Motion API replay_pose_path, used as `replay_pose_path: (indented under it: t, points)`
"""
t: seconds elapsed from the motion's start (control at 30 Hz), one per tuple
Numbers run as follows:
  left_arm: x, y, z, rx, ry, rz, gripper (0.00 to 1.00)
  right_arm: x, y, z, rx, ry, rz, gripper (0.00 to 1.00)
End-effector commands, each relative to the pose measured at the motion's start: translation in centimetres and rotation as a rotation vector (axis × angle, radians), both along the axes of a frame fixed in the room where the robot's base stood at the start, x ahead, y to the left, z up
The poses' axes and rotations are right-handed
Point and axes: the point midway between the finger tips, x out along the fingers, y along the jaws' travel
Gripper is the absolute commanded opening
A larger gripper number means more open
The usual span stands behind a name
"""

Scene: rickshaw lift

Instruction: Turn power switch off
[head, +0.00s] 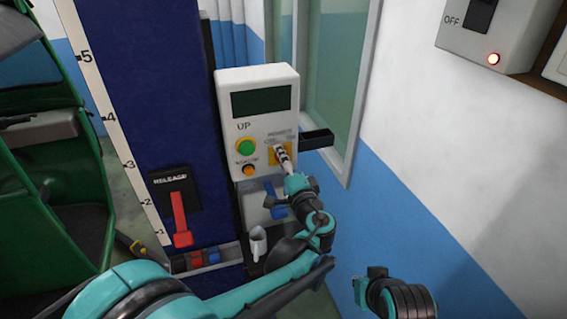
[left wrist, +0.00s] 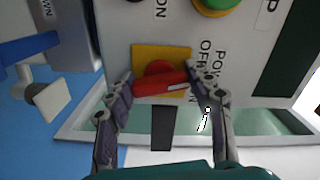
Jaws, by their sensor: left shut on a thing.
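The power switch is a red rotary knob (left wrist: 162,84) on a yellow plate (left wrist: 147,54) of the white control box (head: 227,90). The plate also shows in the head view (head: 273,158), where my gripper hides most of the knob. My left gripper (head: 283,153) reaches the plate. In the left wrist view its fingers (left wrist: 161,82) are closed against the two ends of the knob's bar. The bar lies nearly across the picture, slightly tilted. OFF and POWER lettering is beside the plate. My right gripper (head: 374,275) is low at the right, away from the box; its jaws are unclear.
A red release lever (head: 181,218) is on the blue column. A wall box (head: 480,42) marked OFF has a lit red lamp. A green rickshaw (head: 35,150) stands far left.

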Motion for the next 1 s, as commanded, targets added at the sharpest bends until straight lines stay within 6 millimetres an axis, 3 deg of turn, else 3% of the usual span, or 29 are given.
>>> replay_pose_path:
  t: [0.5,1.0]
  points:
    - [-0.01,0.02,-0.18,-0.346,-0.111,0.001,0.24,0.00,0.00,-0.79,0.000,0.000,0.000,0.00]
    - [-0.02,0.02,-0.19,-0.427,-0.136,0.001,0.24,0.00,0.00,-0.91,0.000,0.000,0.000,0.00]
